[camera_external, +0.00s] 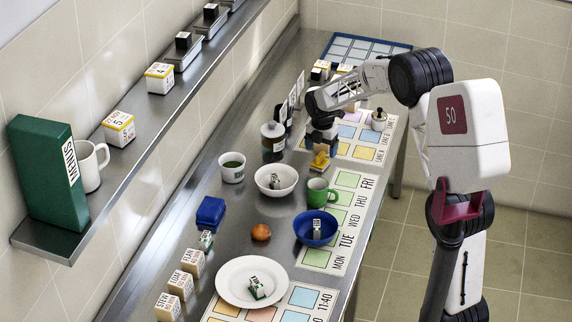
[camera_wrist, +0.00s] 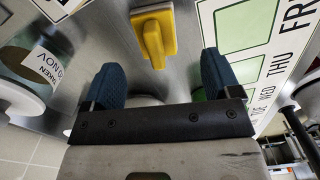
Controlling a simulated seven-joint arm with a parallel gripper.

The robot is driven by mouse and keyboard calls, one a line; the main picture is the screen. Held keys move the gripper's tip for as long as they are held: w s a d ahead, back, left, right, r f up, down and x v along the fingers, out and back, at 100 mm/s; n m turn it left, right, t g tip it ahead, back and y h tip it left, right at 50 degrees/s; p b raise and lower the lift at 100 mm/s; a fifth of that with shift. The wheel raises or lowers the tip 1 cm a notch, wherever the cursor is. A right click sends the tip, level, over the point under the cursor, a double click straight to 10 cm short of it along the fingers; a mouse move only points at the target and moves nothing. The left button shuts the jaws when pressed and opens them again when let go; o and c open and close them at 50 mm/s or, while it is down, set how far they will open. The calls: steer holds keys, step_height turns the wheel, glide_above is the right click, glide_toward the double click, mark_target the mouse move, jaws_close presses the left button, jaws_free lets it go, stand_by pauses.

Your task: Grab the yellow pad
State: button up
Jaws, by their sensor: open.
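The yellow pad (camera_external: 320,161) lies on the steel counter, just below my gripper (camera_external: 322,143) in the external view. In the wrist view the yellow pad (camera_wrist: 153,32) shows as a flat yellow plate with a raised grip on it, at the top centre. My gripper (camera_wrist: 160,78) is open there, with its two blue fingertips wide apart. The pad lies beyond the fingertips, between their lines, and nothing is between the fingers. I cannot tell the exact height of the gripper above the pad.
A white bowl (camera_external: 276,181), a green mug (camera_external: 320,192) and a blue bowl (camera_external: 316,228) stand nearer. A day chart (camera_external: 345,204) lies along the right edge. The wall shelf (camera_external: 134,135) runs along the left.

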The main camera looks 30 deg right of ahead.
mark_target(320, 154)
steer(key=shift+f, duration=0.3)
steer(key=shift+f, duration=0.15)
steer(key=shift+w+f, duration=0.15)
steer(key=shift+f, duration=1.1)
steer(key=shift+w+f, duration=0.1)
steer(key=shift+f, duration=1.15)
steer(key=shift+c, duration=0.3)
steer(key=c, duration=1)
